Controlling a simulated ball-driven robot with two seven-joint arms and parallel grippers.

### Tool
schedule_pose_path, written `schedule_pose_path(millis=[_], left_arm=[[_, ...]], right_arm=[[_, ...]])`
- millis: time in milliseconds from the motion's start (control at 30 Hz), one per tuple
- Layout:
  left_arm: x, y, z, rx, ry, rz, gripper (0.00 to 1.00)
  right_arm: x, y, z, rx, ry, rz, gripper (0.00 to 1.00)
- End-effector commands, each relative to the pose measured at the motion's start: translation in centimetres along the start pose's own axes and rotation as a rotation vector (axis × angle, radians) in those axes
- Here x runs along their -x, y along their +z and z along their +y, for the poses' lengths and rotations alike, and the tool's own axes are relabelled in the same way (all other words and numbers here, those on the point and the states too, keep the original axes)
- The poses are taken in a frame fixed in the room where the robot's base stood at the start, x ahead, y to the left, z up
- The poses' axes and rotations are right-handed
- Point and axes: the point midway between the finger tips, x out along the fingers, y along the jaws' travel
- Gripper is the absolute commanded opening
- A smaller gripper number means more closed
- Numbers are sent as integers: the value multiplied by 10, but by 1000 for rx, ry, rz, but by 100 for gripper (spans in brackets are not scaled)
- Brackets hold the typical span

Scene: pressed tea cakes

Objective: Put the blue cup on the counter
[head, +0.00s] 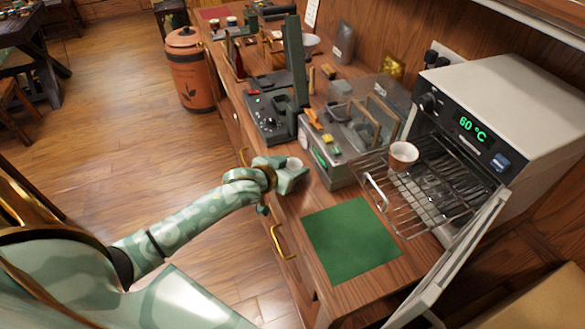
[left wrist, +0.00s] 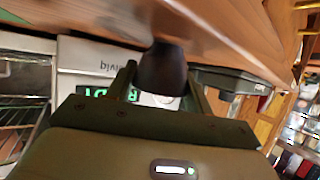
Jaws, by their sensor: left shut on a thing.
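My left gripper (head: 289,173) is shut on a small cup (head: 293,163), at the front edge of the wooden counter (head: 312,202). The cup's pale inside shows in the head view. In the left wrist view the cup (left wrist: 162,70) sits between the two fingers and looks dark outside; I take it for the blue cup, though its blue does not show clearly. Whether it touches the counter I cannot tell. My right gripper is not in view.
A green mat (head: 350,241) lies flat and empty on the counter. An oven (head: 500,110) stands open at the right, with a brown-and-white cup (head: 403,156) on its pulled-out rack (head: 385,195). Grey machines (head: 330,160) stand behind the gripper.

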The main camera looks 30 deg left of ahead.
Motion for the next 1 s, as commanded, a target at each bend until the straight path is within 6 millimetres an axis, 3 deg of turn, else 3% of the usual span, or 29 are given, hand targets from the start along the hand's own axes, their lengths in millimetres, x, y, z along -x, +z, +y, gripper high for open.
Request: schedule_pose_path(millis=[267,300,367,400,733,867,1000], left_arm=[[0,0,0,0,0,0,29],[0,1,0,-1,0,0,54],[0,1,0,-1,0,1,71],[0,1,0,-1,0,0,73],[4,-3,0,-1,0,0,73],[26,-3,0,0,0,-1,73],[61,-4,0,-2,0,-1,73]], right_arm=[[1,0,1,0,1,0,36],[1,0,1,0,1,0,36],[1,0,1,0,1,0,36],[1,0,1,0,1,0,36],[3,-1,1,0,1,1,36],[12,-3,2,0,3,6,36],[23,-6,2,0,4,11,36]])
